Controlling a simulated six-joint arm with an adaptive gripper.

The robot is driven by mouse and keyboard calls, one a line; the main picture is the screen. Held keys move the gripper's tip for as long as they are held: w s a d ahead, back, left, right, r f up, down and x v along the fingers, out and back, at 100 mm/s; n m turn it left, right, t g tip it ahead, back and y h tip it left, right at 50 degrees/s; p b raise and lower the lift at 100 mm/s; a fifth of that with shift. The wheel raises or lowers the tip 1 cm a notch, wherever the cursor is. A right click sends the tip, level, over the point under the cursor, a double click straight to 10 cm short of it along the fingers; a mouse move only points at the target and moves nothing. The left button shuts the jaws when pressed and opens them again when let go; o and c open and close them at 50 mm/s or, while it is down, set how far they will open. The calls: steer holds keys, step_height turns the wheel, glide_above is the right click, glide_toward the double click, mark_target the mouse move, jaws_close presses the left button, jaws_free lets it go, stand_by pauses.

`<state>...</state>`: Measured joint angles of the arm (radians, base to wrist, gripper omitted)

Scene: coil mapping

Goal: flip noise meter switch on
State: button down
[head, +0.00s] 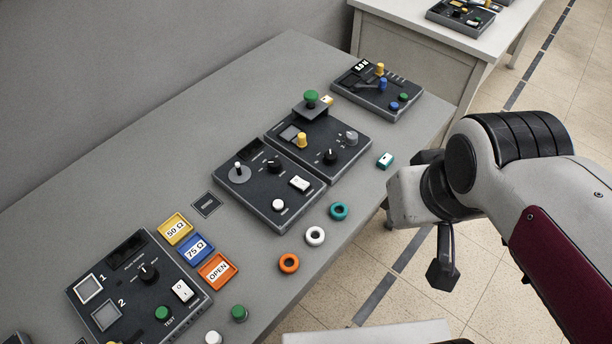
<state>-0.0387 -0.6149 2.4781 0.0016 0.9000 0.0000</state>
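Control boxes stand on a grey table; their small labels are unreadable, so I cannot tell which is the noise meter. White rocker switches show on the near-left box (181,291) with squares 1 and 2, and on the middle box (299,184) with a round disc and lever. Their settings are unclear. The far box (377,89) has a small display and yellow, blue and green knobs. My gripper (443,262) is partly visible beyond the table's right edge, apart from every box. Its dark end points down; its finger opening is not clear.
Yellow (174,229), blue (196,248) and orange (217,270) labelled trays lie mid-table. Orange (289,263), white (315,236) and teal (339,211) rings lie along the right edge. Another box (318,141) has a raised green knob. A second table (420,35) stands behind.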

steer(key=w+a+f+n+g, duration=0.1)
steer(key=w+a+f+n, duration=0.1)
steer(key=w, duration=0.5)
steer(key=w+a+f+n+y, duration=0.1)
steer(key=w+a+f+n, duration=0.1)
steer(key=w+a, duration=0.3)
steer(key=w+a+f+n+g, duration=0.1)
steer(key=w+a+f+n, duration=0.2)
steer(key=w, duration=0.7)
steer(key=shift+w+a+n+g+y, duration=0.2)
steer(key=shift+a+n+g+y, duration=0.1)
steer(key=shift+a+n, duration=0.4)
steer(key=shift+d+f, duration=0.15)
glide_above(304, 184)
steer(key=f, duration=1.1)
steer(key=shift+s+d+f, duration=0.15)
steer(key=shift+s+f, duration=0.05)
steer(key=shift+f, duration=0.05)
steer(key=shift+d+f, duration=0.1)
steer(key=shift+f, duration=0.9)
steer(key=shift+s, duration=0.1)
